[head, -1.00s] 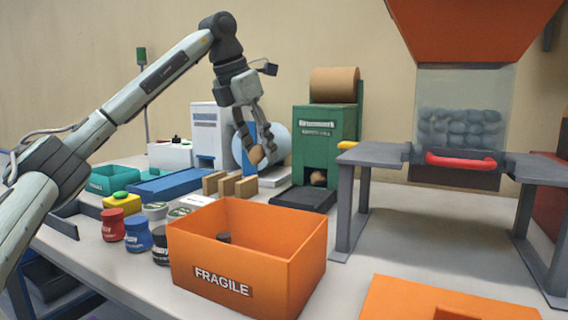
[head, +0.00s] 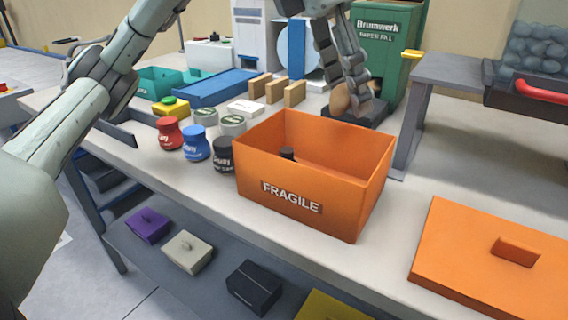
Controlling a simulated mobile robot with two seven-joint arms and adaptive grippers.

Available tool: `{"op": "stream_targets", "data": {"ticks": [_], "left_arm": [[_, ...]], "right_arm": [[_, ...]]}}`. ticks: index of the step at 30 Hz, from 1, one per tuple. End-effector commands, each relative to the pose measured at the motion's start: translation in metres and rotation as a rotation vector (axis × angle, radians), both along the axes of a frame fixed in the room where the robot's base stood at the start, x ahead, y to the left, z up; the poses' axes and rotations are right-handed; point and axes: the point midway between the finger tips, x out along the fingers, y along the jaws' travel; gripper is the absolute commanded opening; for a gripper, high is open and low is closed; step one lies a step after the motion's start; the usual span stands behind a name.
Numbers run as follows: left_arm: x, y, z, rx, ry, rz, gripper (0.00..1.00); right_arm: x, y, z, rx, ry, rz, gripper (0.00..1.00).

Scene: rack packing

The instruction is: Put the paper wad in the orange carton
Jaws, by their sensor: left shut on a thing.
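The orange carton (head: 345,200), marked FRAGILE, stands open-topped near the table's front edge. A small dark item (head: 287,153) shows inside it; the rest of its floor is largely hidden by the walls. My left gripper (head: 352,104) comes down from the top, beyond the carton's back right rim. It is shut on the brown paper wad (head: 340,99), partly covered by the fingers. My right gripper is not in view.
The green paper-fill dispenser (head: 388,45) stands behind the gripper. Jars in red (head: 168,134), blue (head: 196,144) and black (head: 222,156) stand left of the carton. An orange lid (head: 455,248) lies to the right. A grey stand (head: 455,70) rises at right.

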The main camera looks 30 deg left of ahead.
Motion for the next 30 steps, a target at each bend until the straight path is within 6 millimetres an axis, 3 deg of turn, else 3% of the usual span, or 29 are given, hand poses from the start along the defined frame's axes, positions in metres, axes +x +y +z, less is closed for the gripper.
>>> {"op": "stream_targets", "data": {"ticks": [3, 7, 15, 20, 27, 30], "left_arm": [[-0.027, -0.021, -0.004, -0.005, 0.003, -0.061, 0.34], [-0.038, -0.029, -0.018, -0.007, 0.006, -0.082, 0.34], [-0.040, -0.029, -0.065, -0.008, 0.006, -0.083, 0.34], [-0.039, -0.029, -0.077, -0.008, 0.005, -0.083, 0.34], [-0.039, -0.029, -0.107, -0.007, 0.005, -0.084, 0.34], [-0.039, -0.029, -0.109, -0.008, 0.002, -0.083, 0.34]], "right_arm": [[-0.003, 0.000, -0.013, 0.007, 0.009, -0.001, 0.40], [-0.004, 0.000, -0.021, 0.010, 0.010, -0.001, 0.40], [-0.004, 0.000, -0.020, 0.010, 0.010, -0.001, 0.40], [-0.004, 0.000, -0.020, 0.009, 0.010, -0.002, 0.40], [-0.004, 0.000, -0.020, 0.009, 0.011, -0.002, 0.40], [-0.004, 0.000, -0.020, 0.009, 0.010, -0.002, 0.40]]}}
